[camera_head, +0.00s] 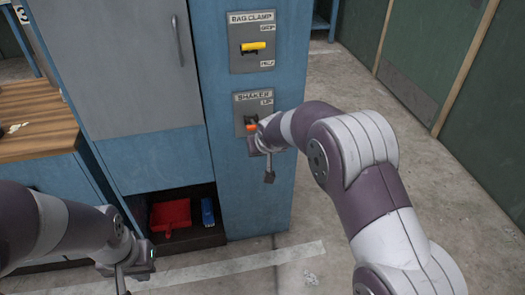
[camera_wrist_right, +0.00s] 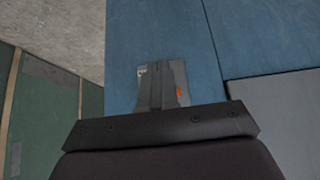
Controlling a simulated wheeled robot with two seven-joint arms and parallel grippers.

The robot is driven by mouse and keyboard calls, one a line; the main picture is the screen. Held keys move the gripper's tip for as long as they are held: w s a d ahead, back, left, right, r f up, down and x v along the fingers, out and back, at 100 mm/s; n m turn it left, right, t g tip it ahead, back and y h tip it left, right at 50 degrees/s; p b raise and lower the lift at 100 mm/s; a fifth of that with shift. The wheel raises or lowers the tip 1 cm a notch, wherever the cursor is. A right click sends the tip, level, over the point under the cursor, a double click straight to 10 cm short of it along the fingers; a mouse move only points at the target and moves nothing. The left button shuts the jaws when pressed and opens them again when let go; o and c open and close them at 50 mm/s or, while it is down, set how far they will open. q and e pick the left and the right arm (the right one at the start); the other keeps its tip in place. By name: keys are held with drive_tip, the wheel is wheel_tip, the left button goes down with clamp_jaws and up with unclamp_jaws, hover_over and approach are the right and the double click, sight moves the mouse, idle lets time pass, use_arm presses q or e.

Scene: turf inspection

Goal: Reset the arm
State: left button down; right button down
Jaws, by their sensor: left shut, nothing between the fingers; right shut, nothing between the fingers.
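The shaker switch plate (camera_head: 243,104) is on the blue cabinet, with an orange handle (camera_head: 252,127) and an "UP" label. Its lower part is hidden by my right wrist. My right gripper (camera_head: 269,177) is shut and empty, hanging just in front of the cabinet below the plate. In the right wrist view, the shut fingers (camera_wrist_right: 155,90) overlap the grey plate, and the orange handle (camera_wrist_right: 182,92) shows beside them; I cannot tell whether they touch. My left gripper (camera_head: 121,279) is shut and empty at the bottom left, in front of the cabinet's base.
Above the shaker is the bag clamp plate (camera_head: 251,24) with a yellow lever (camera_head: 253,46) lying horizontal. A red dustpan-like object (camera_head: 170,214) and a blue item (camera_head: 207,211) sit in the low opening. A wooden-topped bench (camera_head: 30,130) stands left. The floor (camera_head: 360,90) at right is clear.

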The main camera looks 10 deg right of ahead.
use_arm(q)
drive_tip(key=shift+w+f, duration=0.15)
drive_tip(key=shift+w, duration=0.1)
use_arm(e)
drive_tip(key=shift+w+f, duration=0.15)
drive_tip(key=shift+w, duration=0.1)
